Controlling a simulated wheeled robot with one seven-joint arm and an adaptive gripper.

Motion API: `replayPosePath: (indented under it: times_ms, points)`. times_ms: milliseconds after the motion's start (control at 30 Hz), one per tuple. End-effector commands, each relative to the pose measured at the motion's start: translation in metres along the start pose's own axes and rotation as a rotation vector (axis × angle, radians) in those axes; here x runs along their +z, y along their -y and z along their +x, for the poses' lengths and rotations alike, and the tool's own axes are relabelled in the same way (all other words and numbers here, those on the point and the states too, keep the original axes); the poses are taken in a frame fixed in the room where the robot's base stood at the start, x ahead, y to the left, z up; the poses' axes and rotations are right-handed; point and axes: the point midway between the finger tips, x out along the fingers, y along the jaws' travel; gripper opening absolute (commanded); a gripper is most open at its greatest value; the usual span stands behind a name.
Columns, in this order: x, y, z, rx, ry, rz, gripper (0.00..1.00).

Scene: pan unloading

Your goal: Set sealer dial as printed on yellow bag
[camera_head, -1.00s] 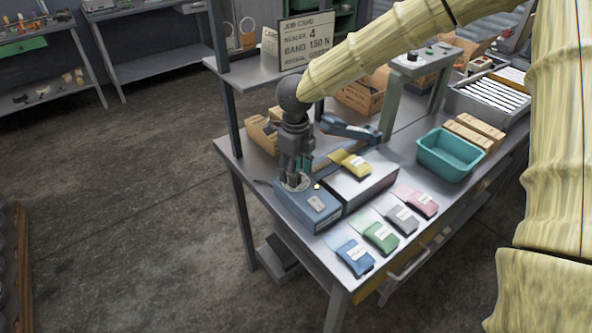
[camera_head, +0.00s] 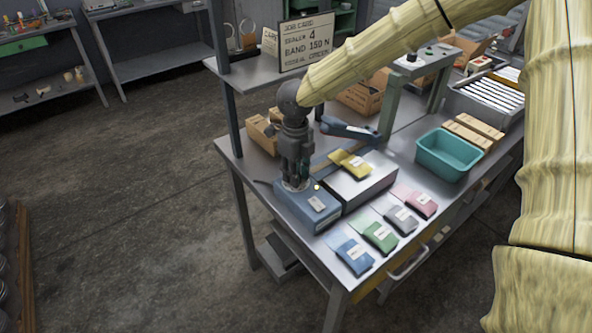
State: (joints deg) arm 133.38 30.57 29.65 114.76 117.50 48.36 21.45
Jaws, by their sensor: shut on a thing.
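The blue sealer box (camera_head: 318,207) stands at the left end of the workbench. My gripper (camera_head: 297,184) points straight down onto the top of its left part, where the dial sits. It is shut there on the dial, which is almost wholly hidden by the fingers, so its setting cannot be read. The yellow bag (camera_head: 351,163) lies on the white-topped block beside the sealer. It carries a white label, too small to read.
Blue, green, grey and pink bags (camera_head: 380,236) lie in a row along the bench's front. A teal bin (camera_head: 449,154) stands to the right. A blue-and-dark lever arm (camera_head: 349,129) rises behind the sealer. Cardboard boxes (camera_head: 262,134) stand behind my gripper.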

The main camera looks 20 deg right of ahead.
Motion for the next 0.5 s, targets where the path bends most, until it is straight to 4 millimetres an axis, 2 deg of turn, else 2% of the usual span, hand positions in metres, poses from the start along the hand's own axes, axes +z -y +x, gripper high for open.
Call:
replayPosePath:
  times_ms: [200, 500]
  points:
    - [0.0003, 0.0004, -0.0019, 0.0, 0.0, 0.088, 0.03]
    - [0.0007, 0.0006, -0.0008, -0.001, 0.001, 0.101, 0.03]
